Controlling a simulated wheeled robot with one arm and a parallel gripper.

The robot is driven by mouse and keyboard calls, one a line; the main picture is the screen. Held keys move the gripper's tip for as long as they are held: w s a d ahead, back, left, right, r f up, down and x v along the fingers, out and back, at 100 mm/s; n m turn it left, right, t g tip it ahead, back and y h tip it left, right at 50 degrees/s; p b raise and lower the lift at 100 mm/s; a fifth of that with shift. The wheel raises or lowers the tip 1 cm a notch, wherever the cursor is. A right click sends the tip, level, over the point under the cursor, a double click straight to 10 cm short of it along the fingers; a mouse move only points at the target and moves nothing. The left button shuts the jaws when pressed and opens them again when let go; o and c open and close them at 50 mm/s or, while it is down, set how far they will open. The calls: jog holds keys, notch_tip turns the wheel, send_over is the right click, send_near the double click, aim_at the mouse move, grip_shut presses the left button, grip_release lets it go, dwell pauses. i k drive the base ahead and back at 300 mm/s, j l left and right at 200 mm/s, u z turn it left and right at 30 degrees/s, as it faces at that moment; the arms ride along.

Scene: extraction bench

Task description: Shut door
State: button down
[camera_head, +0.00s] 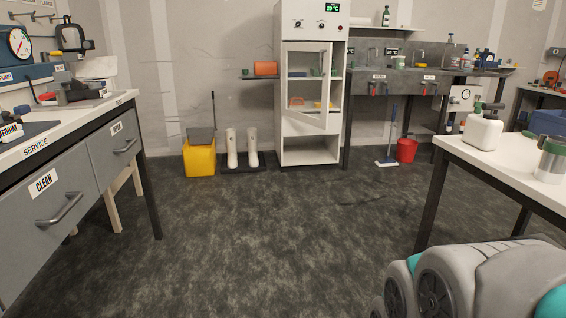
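A tall white cabinet (311,152) stands against the back wall, with a control panel and green display at its top. Its framed, see-through door (304,122) stands partly open. The door appears hinged on the left, with its right edge swung out toward me. A vertical handle (321,60) shows near the door's upper right. Shelves with small orange and green items show inside. The cabinet is across the room from me. My gripper is not in view; only a grey and teal part of my own body shows at the lower right.
The dark floor between me and the cabinet is clear. A service bench with drawers (66,185) stands left, a white table (500,165) right. A yellow bucket (199,160) and white boots (232,150) stand left of the cabinet; a red bucket (406,151) stands right.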

aim_at(325, 48)
jog(key=i, duration=2.05)
jog(key=i+z, duration=0.1)
jog(key=i, duration=0.45)
jog(key=i+j+z, duration=0.1)
jog(key=i, duration=0.4)
jog(key=i+j+z, duration=0.15)
jog(key=i, duration=0.35)
